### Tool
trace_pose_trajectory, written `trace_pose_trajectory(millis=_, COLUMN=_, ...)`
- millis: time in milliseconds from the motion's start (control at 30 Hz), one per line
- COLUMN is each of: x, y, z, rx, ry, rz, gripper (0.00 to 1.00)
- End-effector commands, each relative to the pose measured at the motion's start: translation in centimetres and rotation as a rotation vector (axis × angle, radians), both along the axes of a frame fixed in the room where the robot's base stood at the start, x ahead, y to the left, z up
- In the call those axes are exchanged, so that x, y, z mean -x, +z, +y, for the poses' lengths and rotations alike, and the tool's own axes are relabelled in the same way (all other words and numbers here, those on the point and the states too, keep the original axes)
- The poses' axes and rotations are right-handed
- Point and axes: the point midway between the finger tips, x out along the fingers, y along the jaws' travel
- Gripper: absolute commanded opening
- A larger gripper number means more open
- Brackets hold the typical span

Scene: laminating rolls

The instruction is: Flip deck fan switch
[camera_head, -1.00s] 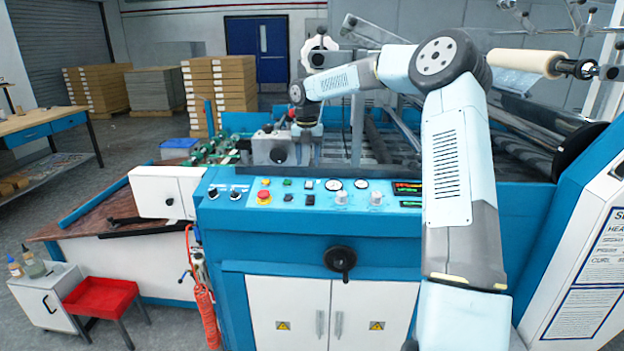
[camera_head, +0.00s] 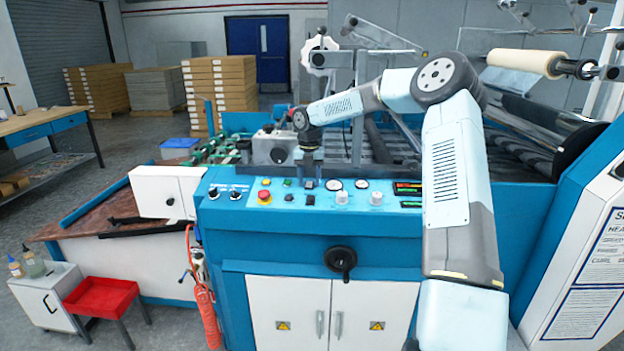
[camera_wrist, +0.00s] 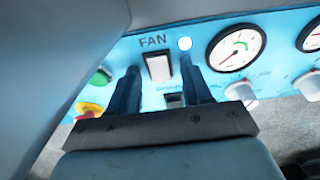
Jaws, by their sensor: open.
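The fan switch (camera_wrist: 159,68) is a pale rocker in a dark frame under the label FAN in the wrist view. A lit white lamp (camera_wrist: 184,43) is beside it on its right. My gripper (camera_wrist: 158,82) is open, with one dark finger to the left of the switch and one to the right. I cannot tell whether the fingers touch the panel. In the head view my gripper (camera_head: 308,182) points down over the blue control panel (camera_head: 232,203), left of the gauges, and hides part of the switch area.
Two round gauges stand right of the switch, the nearer one (camera_wrist: 236,47) close to my right finger. A green button (camera_wrist: 101,77) and a red and yellow stop button (camera_wrist: 89,109) are on the left. White knobs (camera_head: 342,198) line the panel's lower row.

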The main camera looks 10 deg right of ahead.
Motion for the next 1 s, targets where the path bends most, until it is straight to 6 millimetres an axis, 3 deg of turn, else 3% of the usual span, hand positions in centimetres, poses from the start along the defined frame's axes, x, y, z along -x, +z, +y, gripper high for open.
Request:
trace_pose_trajectory(millis=167, x=0.01, y=0.01, z=-0.02, rx=0.0, ry=0.0, rz=0.0, gripper=0.48)
trace_pose_trajectory(millis=667, x=0.02, y=0.02, z=-0.08, rx=0.001, ry=-0.001, rz=0.001, gripper=0.0)
trace_pose_trajectory(millis=1000, x=0.26, y=0.05, z=-0.03, rx=0.024, ry=-0.001, rz=-0.056, gripper=0.0)
